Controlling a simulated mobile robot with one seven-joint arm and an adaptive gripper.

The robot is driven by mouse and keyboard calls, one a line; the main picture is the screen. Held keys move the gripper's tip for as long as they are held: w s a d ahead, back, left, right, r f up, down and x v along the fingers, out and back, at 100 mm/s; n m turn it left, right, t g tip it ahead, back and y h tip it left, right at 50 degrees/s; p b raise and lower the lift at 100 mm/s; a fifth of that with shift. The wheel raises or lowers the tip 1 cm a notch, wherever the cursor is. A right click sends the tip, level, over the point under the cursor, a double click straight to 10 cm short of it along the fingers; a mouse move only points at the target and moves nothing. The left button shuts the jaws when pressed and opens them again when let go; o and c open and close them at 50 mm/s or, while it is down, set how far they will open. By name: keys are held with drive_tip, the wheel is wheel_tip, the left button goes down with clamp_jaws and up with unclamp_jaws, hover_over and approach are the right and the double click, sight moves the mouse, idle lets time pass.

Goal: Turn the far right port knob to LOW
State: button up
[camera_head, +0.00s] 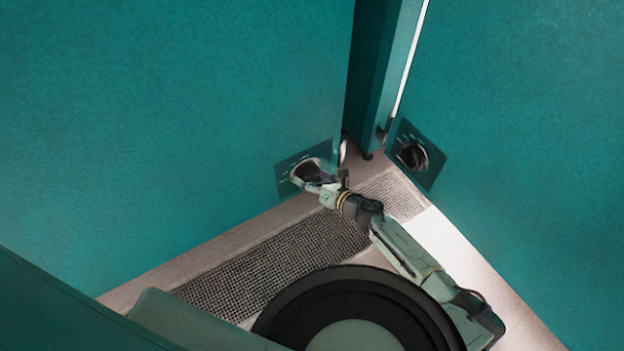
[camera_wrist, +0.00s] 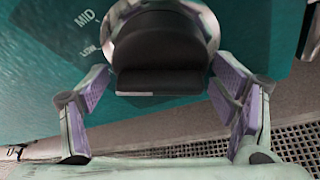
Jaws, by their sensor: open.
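A dark round port knob (camera_head: 304,170) with a metallic rim sits on a plate low on the left teal wall, partly hidden by my gripper (camera_head: 318,184). A second dark knob (camera_head: 412,156) sits on a plate low on the right teal wall, away from my gripper. In the wrist view, the black knob (camera_wrist: 160,50) has a raised grip bar and a silver rim. My gripper (camera_wrist: 163,86) is open, with one purple-padded finger on each side of the knob's lower part. Contact cannot be told.
A teal post (camera_head: 375,80) with a bright vertical strip stands in the corner between the two walls. A mesh grating (camera_head: 270,265) runs along the pale floor by the left wall. A teal panel edge (camera_head: 60,310) shows at the lower left.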

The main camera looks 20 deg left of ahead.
drive_tip(key=v, duration=1.2)
drive_tip(key=shift+r, duration=0.1)
